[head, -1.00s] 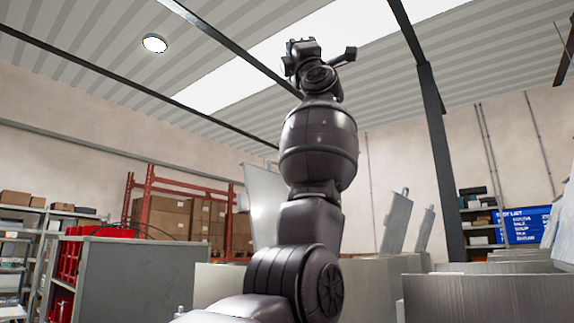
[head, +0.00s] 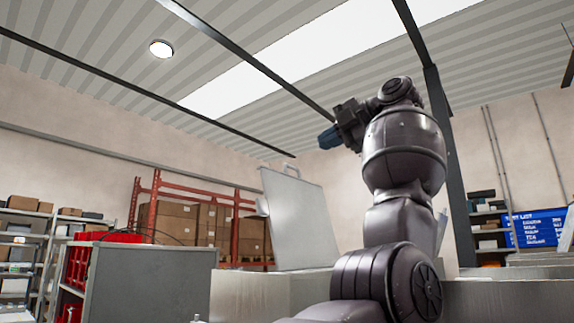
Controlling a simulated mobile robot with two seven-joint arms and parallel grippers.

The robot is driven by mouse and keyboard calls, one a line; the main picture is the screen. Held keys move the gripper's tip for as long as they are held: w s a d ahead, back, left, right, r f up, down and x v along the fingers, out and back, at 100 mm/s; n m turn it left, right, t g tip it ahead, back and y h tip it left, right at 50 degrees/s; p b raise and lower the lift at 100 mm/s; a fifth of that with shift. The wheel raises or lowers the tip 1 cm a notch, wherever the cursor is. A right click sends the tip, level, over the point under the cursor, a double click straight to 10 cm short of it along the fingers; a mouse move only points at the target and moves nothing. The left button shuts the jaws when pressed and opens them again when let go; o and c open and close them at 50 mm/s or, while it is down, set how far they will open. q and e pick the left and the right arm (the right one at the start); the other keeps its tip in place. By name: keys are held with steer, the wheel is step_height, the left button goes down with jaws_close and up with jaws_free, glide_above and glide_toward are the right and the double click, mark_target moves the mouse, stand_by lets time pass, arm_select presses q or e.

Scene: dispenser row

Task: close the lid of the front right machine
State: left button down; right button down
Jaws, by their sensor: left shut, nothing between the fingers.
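A grey lid (head: 300,220) with a handle on its top edge stands raised, tilted back, on a pale machine (head: 245,295) at the centre. My left gripper (head: 328,137) is up in the air, above and right of this lid's top edge, its bluish tip pointing left. It is shut and appears apart from the lid. More pale machines (head: 500,298) stand at the lower right, partly hidden by my left arm. A slanted panel (head: 567,232) shows at the right edge. I cannot tell which machine is the front right one. My right gripper is not in view.
A grey cabinet (head: 150,280) with red bins (head: 78,265) stands at the left. Behind are a red rack with cartons (head: 172,220), shelves and a blue board (head: 538,228). The air left of my gripper is clear.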

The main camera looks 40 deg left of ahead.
mark_target(271, 171)
arm_select(q)
steer(key=p+x, duration=0.1)
steer(key=x, duration=1.2)
steer(key=shift+s+a+f, duration=0.1)
steer(key=shift+a, duration=0.45)
steer(key=shift+s+a, duration=0.1)
